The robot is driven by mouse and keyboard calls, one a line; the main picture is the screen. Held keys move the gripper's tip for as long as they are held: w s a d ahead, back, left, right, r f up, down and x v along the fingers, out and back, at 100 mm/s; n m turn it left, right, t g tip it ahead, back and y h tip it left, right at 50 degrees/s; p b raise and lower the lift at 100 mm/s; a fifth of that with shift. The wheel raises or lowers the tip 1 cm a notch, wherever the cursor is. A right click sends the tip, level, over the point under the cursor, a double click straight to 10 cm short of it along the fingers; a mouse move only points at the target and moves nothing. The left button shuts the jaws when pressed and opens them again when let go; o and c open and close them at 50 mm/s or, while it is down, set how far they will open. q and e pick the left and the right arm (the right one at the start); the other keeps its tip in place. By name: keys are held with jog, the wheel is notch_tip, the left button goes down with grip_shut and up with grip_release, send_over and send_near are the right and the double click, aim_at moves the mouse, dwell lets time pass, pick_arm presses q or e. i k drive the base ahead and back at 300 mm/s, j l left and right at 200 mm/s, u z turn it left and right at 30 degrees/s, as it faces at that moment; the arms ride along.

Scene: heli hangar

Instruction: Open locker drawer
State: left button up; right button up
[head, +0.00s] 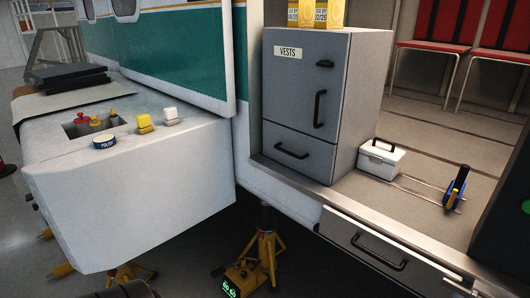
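The grey locker (300,85) stands upright in the open cabin doorway, with a "VESTS" label (288,52) on its upper door. That door has a small dark latch (325,63) and a vertical black handle (319,109). Below it is the locker drawer (311,162), which looks shut, its front flush with the locker. A black bar handle (292,151) crosses the drawer front. Neither of my grippers shows in the head view.
A white case (381,162) and a blue-and-black tool (455,188) sit on the cabin floor right of the locker. Below the sill is another handled panel (350,238). A yellow jack (265,255) stands below. A white work surface (150,180) juts out at left.

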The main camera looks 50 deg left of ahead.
aim_at(314, 157)
jog(key=u, duration=1.35)
